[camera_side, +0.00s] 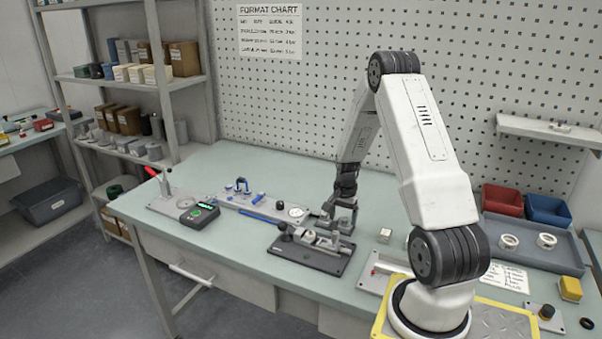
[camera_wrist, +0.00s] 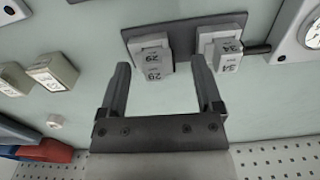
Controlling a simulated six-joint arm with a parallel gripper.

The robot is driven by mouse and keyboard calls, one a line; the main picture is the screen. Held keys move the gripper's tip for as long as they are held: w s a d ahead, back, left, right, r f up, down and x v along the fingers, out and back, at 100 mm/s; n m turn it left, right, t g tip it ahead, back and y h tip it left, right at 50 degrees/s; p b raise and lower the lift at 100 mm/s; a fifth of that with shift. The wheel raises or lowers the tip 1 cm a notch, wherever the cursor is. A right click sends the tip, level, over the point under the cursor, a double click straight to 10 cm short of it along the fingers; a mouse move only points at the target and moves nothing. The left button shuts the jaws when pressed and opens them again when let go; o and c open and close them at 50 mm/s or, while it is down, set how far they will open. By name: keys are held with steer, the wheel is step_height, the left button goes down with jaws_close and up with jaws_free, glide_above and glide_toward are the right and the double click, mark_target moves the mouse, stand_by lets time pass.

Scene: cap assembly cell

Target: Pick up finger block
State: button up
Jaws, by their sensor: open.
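In the wrist view, a pale grey block with dark number markings (camera_wrist: 152,62) sits on a dark plate (camera_wrist: 185,25). A second, similar marked block (camera_wrist: 226,56) is to its right, partly beyond my right finger. Which one the task calls the finger block is not clear. My gripper (camera_wrist: 160,66) is open and empty, with its two fingertips on either side of the left block in the picture; contact cannot be made out. In the side view, my gripper (camera_side: 343,218) points down over the table, and the blocks near it are too small to tell apart.
A dark base plate with a clamp fixture (camera_side: 312,256) is just in front of my gripper. Two more pale blocks (camera_wrist: 52,70) lie to the left in the wrist view. A grey tray with white rings (camera_side: 565,262) and red and blue bins (camera_side: 502,200) stand at the right.

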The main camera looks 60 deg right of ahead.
jaws_close()
steer(key=shift+r, duration=0.2)
steer(key=shift+r, duration=0.95)
steer(key=s+a+r, duration=0.9)
steer(key=s+r, duration=0.1)
steer(key=shift+s+a+r, duration=0.15)
steer(key=shift+a+r, duration=0.1)
steer(key=shift+r, duration=0.1)
